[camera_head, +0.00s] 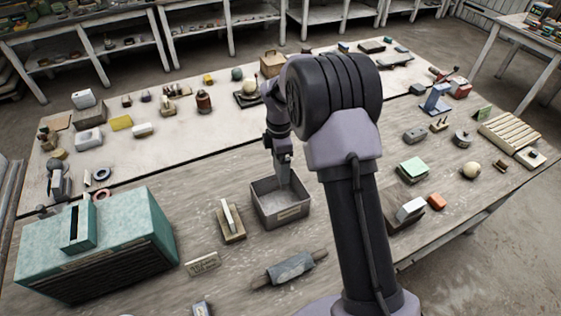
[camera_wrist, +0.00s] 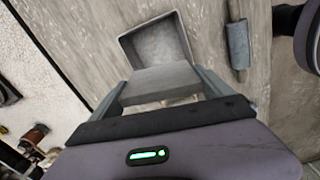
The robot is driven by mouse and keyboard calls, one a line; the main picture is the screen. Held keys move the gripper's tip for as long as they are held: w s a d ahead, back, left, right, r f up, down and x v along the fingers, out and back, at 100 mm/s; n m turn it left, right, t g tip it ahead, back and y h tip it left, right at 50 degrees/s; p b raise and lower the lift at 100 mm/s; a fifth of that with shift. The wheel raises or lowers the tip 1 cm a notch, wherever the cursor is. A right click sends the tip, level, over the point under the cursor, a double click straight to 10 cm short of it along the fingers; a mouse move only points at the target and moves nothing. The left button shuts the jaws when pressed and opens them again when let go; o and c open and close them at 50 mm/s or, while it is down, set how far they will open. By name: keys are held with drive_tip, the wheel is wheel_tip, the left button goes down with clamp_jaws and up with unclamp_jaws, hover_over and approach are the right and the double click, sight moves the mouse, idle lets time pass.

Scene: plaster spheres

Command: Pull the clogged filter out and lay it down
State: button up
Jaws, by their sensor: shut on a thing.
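My gripper (camera_head: 283,160) is shut on a flat grey filter (camera_wrist: 160,82), gripped between the two fingers in the wrist view. The filter is over or partly inside an open grey bin (camera_head: 262,205); I cannot tell whether it touches the bin. The bin also shows in the wrist view (camera_wrist: 124,45), just beyond the filter. A teal housing (camera_head: 130,235) stands at the left, with a dark open slot in its raised top part. A pale upright panel (camera_head: 228,214) stands in a small wooden holder left of the bin.
A small label plate (camera_head: 203,264) and a grey roller-like piece (camera_head: 290,269) lie in front of the bin. My arm hides table behind it. Blocks with green (camera_head: 413,168) and white tops stand at the right. Many small objects fill the far table.

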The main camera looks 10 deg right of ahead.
wheel_tip(320, 180, down, 6)
drive_tip(key=b, duration=0.3)
drive_tip(key=shift+r, duration=0.1)
drive_tip(key=shift+r+p, duration=0.1)
drive_tip(key=shift+p, duration=0.2)
idle(0.9)
drive_tip(key=shift+f+b, duration=3.55)
drive_tip(key=shift+f, duration=2.15)
idle(0.4)
